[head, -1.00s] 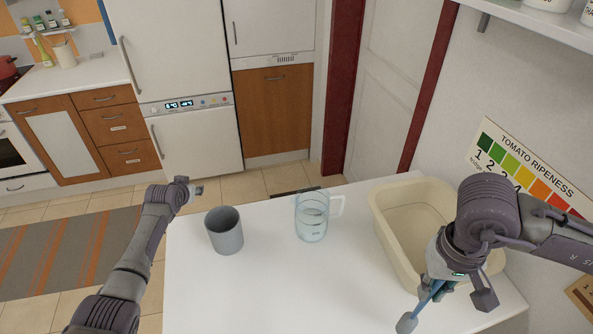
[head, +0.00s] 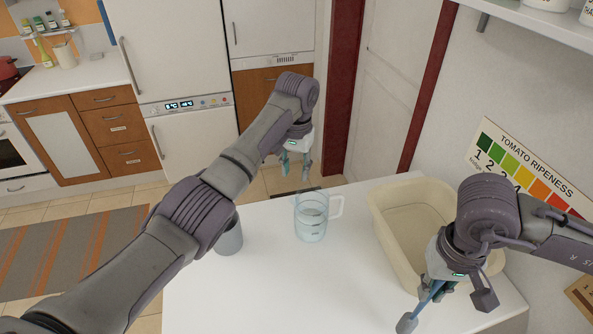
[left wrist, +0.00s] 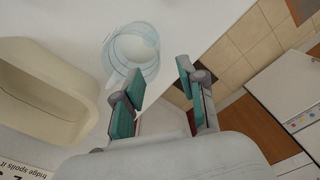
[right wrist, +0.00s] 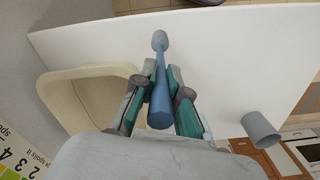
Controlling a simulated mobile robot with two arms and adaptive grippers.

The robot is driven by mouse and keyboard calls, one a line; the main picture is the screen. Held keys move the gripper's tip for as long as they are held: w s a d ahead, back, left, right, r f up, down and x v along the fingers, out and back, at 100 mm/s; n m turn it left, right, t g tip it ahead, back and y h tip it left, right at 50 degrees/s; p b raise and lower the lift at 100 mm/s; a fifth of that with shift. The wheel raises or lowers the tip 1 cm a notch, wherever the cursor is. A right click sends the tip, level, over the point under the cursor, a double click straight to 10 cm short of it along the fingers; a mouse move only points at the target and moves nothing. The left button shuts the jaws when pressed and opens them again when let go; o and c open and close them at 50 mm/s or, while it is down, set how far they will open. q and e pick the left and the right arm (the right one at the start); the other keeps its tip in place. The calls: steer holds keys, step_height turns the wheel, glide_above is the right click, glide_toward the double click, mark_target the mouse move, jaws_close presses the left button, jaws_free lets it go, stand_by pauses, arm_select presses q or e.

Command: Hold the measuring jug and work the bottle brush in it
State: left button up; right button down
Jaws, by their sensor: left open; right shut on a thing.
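The clear measuring jug (head: 311,222) stands upright on the white table, its handle to the right. In the left wrist view the jug (left wrist: 136,52) lies just beyond the fingers. My left gripper (head: 295,172) is open and empty, above and behind the jug at the table's back edge, not touching it; its fingers also show in the left wrist view (left wrist: 158,80). My right gripper (head: 445,287) is shut on the blue handle of the bottle brush (right wrist: 161,95). The brush's grey head (head: 407,323) points down toward the table's front right.
A cream basin (head: 385,225) stands on the table (head: 270,290) between the jug and my right arm. A grey cup (head: 230,238) stands left of the jug, partly hidden by my left arm. The table's front middle is clear. A wall and shelf bound the right.

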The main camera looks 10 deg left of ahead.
mark_target(296, 204)
arm_select(q)
steer(key=shift+s+d+f, duration=0.1)
steer(key=shift+s+f, duration=0.05)
steer(key=shift+f, duration=0.3)
step_height(296, 204, down, 12)
steer(key=shift+r, duration=0.15)
jaws_close()
stand_by(2.1)
